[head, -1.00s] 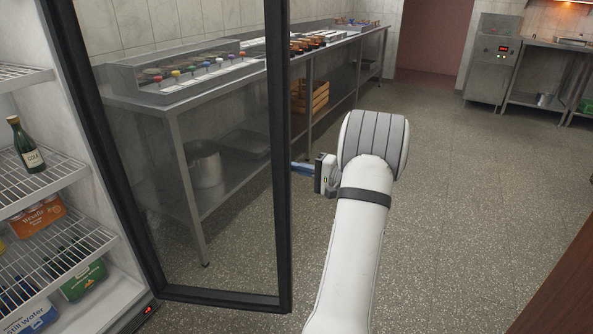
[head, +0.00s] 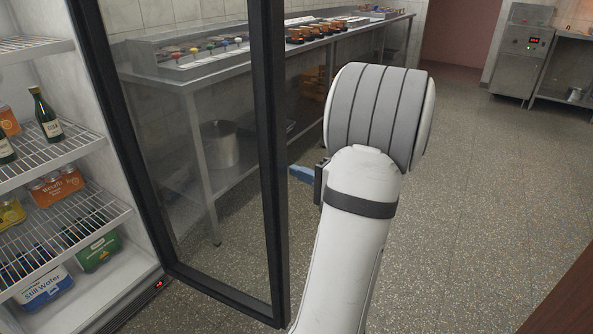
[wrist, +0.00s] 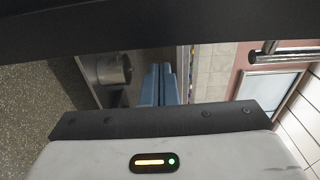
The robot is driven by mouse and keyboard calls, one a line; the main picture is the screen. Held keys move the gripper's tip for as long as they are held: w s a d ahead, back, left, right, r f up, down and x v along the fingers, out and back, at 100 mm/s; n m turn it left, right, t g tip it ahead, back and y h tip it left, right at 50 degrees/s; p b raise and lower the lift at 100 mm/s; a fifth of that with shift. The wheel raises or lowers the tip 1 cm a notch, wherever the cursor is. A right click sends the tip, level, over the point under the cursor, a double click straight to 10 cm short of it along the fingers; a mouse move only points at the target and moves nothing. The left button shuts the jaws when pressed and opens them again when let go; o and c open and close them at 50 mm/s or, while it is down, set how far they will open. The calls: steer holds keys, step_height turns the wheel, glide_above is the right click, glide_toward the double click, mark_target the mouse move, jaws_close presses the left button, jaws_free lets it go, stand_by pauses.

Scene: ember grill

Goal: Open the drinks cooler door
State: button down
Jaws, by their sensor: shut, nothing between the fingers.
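The drinks cooler door (head: 268,170), a glass pane in a dark frame, stands wide open in the head view, swung out from the cooler (head: 158,283). My gripper shows its blue finger (head: 302,173) just to the right of the door's free edge, partly hidden behind my arm. In the wrist view my gripper's blue fingers (wrist: 158,85) are together and empty. A dark bar, seemingly the door frame (wrist: 130,30), crosses the top of that view, with a metal bar handle (wrist: 285,57) at the right. Whether my gripper touches the door, I cannot tell.
Cooler shelves (head: 60,155) hold bottles and drink packs at the left. A steel counter (head: 180,82) with condiments stands behind the glass, with a pot (head: 220,145) below. A steel appliance (head: 522,50) stands far right. The floor (head: 470,190) to the right is clear.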

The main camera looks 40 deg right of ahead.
steer(key=shift+d, duration=0.1)
steer(key=w+d+b, duration=0.1)
steer(key=d, duration=0.3)
steer(key=s+p, duration=0.2)
steer(key=s, duration=0.8)
steer(key=shift+a, duration=0.35)
